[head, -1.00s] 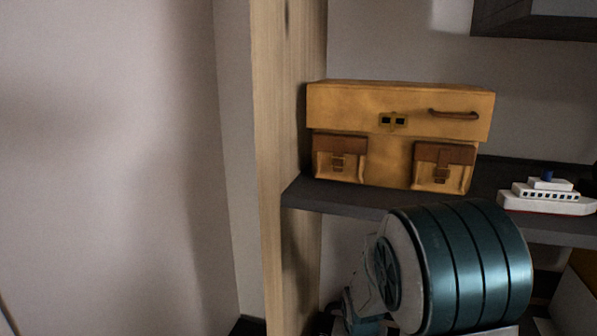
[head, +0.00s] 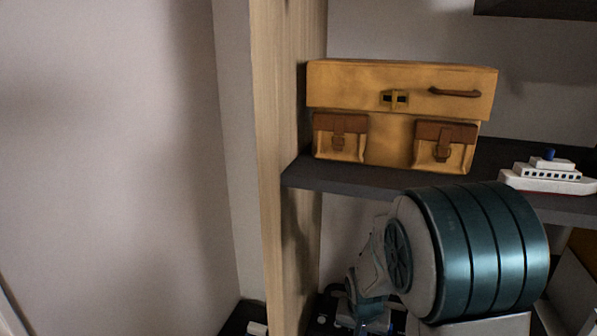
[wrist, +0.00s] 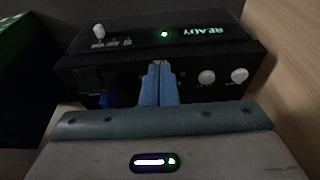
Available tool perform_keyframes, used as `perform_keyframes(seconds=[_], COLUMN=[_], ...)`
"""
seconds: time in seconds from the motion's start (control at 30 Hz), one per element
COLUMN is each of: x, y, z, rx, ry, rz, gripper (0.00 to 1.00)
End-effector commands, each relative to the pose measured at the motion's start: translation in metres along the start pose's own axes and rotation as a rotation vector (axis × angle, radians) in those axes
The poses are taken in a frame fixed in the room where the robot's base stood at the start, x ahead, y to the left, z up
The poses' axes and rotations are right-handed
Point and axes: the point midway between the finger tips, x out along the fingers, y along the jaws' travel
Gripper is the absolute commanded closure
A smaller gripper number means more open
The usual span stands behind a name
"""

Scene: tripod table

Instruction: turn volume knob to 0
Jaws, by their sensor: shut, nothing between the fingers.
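A black device (wrist: 135,50) with a lit green READY text and a green light fills the upper part of the wrist view. It has a white knob or switch (wrist: 99,31) on its top at left. Two round pale knobs (wrist: 206,77) (wrist: 239,75) are on its near face at right. I cannot tell which one is the volume knob, nor read its setting. My gripper (wrist: 160,66) is shut and empty, its blue fingertips at the device's near edge, left of the two knobs. Contact is unclear. In the head view my arm covers much of this area.
A yellow case (head: 390,113) and a white toy ship (head: 547,178) stand on the dark shelf (head: 345,184) above my arm. A wooden upright (head: 283,160) is close to the left. A green object (wrist: 14,40) is at the wrist view's left edge.

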Motion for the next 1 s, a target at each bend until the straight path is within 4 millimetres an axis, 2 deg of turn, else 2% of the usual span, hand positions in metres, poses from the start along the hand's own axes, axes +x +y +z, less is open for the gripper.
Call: perform_keyframes(seconds=[0.33, 0.8, 1.0], x=[-0.007, -0.059, -0.061], y=[-0.001, 0.000, 0.000], z=[0.005, -0.008, -0.008], rx=[0.000, -0.001, -0.001], ry=[0.002, 0.001, 0.001], rz=[-0.001, -0.001, 0.000], gripper=[1.00, 1.00, 1.00])
